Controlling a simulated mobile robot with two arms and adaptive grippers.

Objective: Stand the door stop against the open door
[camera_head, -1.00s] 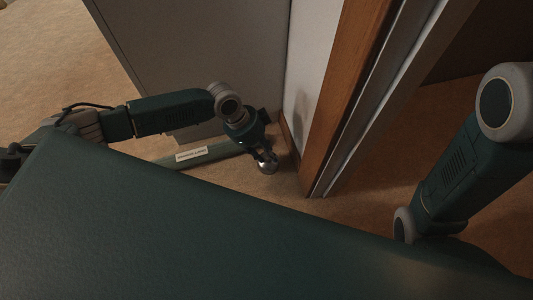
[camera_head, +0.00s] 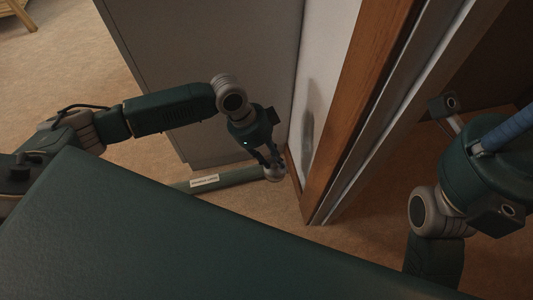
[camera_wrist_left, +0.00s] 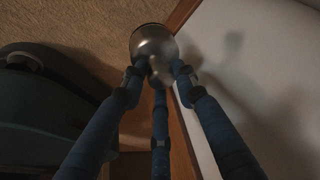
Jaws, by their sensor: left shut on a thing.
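The door stop (camera_head: 273,174) is a small rounded metal piece. My left gripper (camera_head: 270,164) is shut on it, low near the floor beside the foot of the white panel. A large grey panel (camera_head: 210,75), possibly the open door, stands behind my left arm. My right gripper (camera_head: 510,130) shows only partly at the right edge; its fingertips are hidden.
A brown wooden frame post (camera_head: 355,95) stands right of the door stop. The white panel (camera_head: 326,60) is between them. Carpet (camera_head: 75,75) is clear at left.

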